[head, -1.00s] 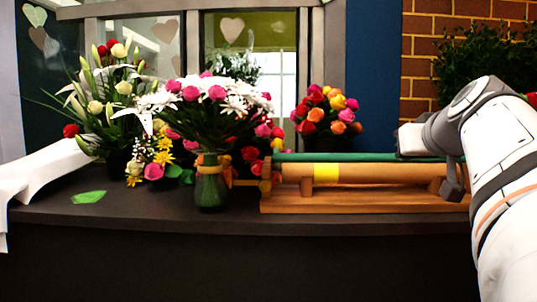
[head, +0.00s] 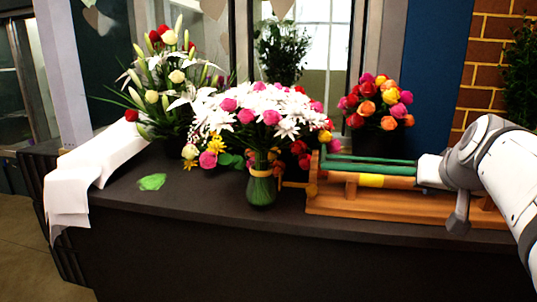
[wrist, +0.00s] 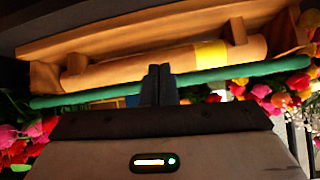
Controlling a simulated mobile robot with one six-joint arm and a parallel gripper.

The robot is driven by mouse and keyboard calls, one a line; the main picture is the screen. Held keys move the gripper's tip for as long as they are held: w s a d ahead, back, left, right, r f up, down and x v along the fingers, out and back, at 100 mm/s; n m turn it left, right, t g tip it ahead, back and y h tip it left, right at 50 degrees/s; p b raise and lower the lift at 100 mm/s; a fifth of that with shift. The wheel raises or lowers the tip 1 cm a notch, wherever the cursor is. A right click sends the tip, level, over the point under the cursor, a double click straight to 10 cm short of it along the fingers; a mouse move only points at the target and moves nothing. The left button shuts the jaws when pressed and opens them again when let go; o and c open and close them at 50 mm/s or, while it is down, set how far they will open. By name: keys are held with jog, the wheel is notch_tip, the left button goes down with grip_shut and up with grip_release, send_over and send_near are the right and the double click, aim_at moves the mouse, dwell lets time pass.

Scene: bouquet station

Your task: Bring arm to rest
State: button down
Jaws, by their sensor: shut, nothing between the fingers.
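My gripper (wrist: 160,76) shows in the wrist view with its two dark fingers together and nothing between them. It points toward the wooden roll stand with the brown paper roll (wrist: 130,70) and green roll (wrist: 215,83); I cannot tell whether it touches them. In the head view my white arm reaches in from the right, over the right end of the wooden stand (head: 400,209). The fingertips are not clear there. A glass vase (head: 262,188) with a pink and white bouquet (head: 262,110) stands upright left of the stand, apart from my arm.
A lily arrangement (head: 160,80) stands behind, at the left. White paper (head: 95,175) drapes over the counter's left end, near a green leaf (head: 152,182). A rose bunch (head: 380,102) stands behind the rolls. The counter front (head: 230,255) is clear.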

jog(key=s+a+n+g+y+p, duration=0.2)
jog(key=s+a+n+g+p, duration=0.2)
jog(key=s+a+p, duration=1)
jog(key=a+g+p, duration=0.3)
jog(key=p, duration=0.4)
jog(key=shift+s+a+r, duration=0.15)
jog(key=shift+a+r, duration=0.05)
jog(key=shift+r, duration=0.05)
jog(key=c, duration=2.1)
grip_release()
jog(key=shift+c, duration=0.2)
